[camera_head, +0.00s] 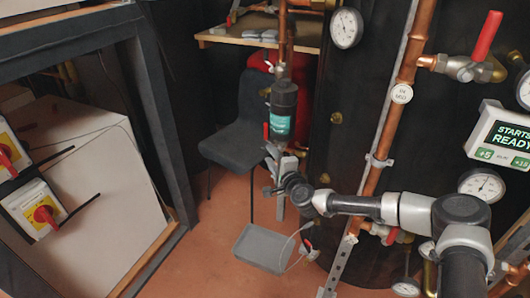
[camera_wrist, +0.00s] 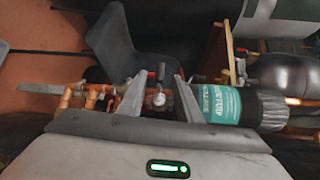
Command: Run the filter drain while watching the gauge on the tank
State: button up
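The filter (camera_head: 283,98) is a black canister with a teal label, hanging on copper pipe left of the black tank (camera_head: 345,125). It shows sideways in the wrist view (camera_wrist: 222,104). Below it in the head view is a small valve with a red handle (camera_head: 266,132). My gripper (camera_head: 274,168) is just below the filter. In the wrist view its two fingers stand apart, open, with a small valve fitting (camera_wrist: 157,98) showing between them; I cannot tell whether they touch it. Round white gauges sit on the tank, one at the top (camera_head: 346,28) and one lower right (camera_head: 482,185).
A grey tray (camera_head: 262,247) with a thin hose is on the floor below my gripper. A dark chair (camera_head: 240,145) stands behind. A display reading "STARTS READY" (camera_head: 508,133) and a red-handled valve (camera_head: 486,36) are at right. Red-yellow switches (camera_head: 44,214) are at left.

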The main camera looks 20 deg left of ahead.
aim_at(266, 150)
jog(key=b+x, duration=0.1)
jog(key=x, duration=0.5)
grip_shut()
jog(key=shift+r, duration=0.1)
